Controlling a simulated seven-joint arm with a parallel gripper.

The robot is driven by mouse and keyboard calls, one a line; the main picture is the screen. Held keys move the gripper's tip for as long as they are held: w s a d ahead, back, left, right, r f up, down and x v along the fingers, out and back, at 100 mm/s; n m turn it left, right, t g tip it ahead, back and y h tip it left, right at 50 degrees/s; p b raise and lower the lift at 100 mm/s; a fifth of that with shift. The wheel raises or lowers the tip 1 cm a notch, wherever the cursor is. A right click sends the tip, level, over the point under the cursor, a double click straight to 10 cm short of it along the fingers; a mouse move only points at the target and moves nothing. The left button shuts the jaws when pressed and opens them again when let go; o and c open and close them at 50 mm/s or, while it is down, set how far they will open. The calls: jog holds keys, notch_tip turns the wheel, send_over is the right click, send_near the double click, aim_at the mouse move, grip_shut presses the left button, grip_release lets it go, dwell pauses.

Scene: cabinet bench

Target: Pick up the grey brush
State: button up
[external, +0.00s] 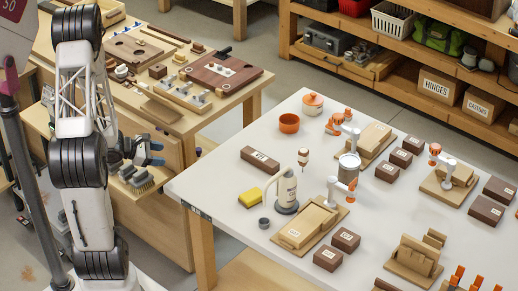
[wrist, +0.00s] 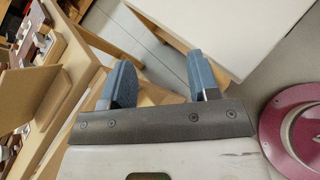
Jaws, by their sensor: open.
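My gripper (external: 154,153) is at the left of the external view, beside the wooden workbench. Its two blue fingers are apart, with nothing between them; the wrist view shows the same open gripper (wrist: 164,82). A small brush-like thing with greyish bristles (external: 137,181) lies just below my gripper in the external view, on a wooden surface at the side of the workbench. It is small and partly behind my arm, so I cannot be sure it is the grey brush. I see no brush in the wrist view.
A white table (external: 225,185) fills the right side, with a yellow sponge (external: 250,195), an orange pot (external: 289,123), a bottle (external: 287,188) and several labelled dark blocks. The wooden workbench (external: 205,113) bears tool boards. Open floor lies between the workbench and the back shelves (external: 400,95).

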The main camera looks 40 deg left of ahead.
jog(key=s+a+f+n+t+y, duration=0.25)
jog(key=a+f+n, duration=0.25)
jog(key=a+f, duration=0.25)
jog(key=n+y, duration=0.4)
jog(key=n, duration=0.1)
send_near(139, 172)
jog(key=w, duration=0.1)
jog(key=shift+w+d+f, duration=0.15)
jog(key=shift+d+f, duration=0.05)
jog(key=shift+f, duration=0.15)
jog(key=shift+w, duration=0.15)
jog(key=shift+x, duration=1.2)
jog(key=shift+w, duration=0.15)
jog(key=shift+x, duration=2.45)
grip_shut()
